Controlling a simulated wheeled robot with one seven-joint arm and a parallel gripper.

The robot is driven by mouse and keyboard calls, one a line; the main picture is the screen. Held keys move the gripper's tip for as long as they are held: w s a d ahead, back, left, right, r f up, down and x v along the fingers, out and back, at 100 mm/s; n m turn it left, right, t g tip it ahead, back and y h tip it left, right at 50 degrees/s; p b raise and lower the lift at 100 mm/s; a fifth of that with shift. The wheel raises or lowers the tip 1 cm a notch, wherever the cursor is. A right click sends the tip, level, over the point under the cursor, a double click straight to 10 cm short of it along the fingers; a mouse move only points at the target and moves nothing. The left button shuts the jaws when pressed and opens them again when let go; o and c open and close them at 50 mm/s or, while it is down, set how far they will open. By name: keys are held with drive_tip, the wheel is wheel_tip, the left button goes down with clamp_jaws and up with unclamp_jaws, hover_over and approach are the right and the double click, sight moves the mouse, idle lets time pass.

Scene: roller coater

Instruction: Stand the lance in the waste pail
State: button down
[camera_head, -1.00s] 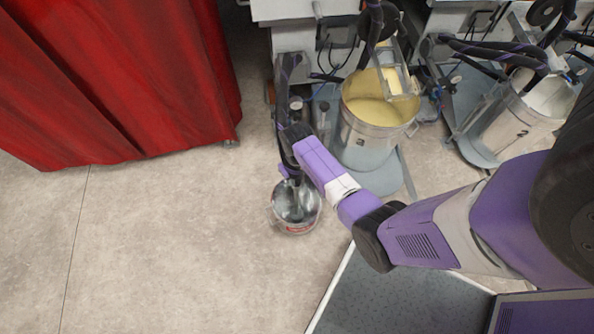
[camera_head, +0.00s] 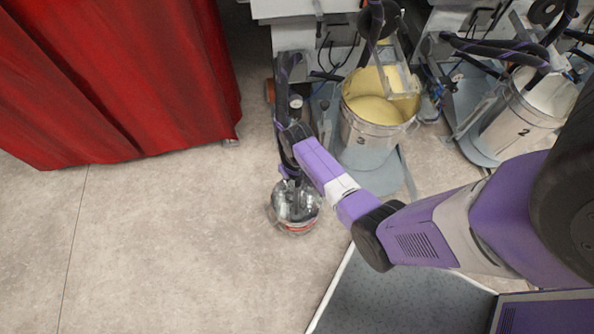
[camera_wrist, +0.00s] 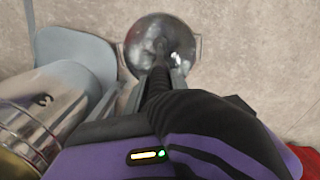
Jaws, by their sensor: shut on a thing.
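The waste pail (camera_head: 285,225) is a small shiny metal pail standing on the floor left of my arm. It also shows from above in the wrist view (camera_wrist: 178,40). My gripper (camera_wrist: 158,84) is shut on the lance (camera_wrist: 156,68), whose dark hose runs back over my wrist. The lance's lower end shows over the pail's mouth, seemingly inside the rim, in both views. In the head view the lance (camera_head: 296,197) looks close to upright there. My wrist hides much of it, and I cannot tell whether its tip touches the pail's bottom.
A large steel pail of yellow paint (camera_head: 375,140), marked 3, stands close behind and right of the waste pail. Pail 2 (camera_head: 515,128) is farther right. Machines line the back. A red curtain (camera_head: 110,80) hangs at left. Floor is clear at front left.

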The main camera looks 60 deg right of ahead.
drive_tip(key=shift+f, duration=0.3)
drive_tip(key=c, duration=1)
unclamp_jaws()
wheel_tip(320, 180, up, 8)
drive_tip(key=shift+f+p, duration=0.1)
drive_tip(key=shift+p, duration=0.9)
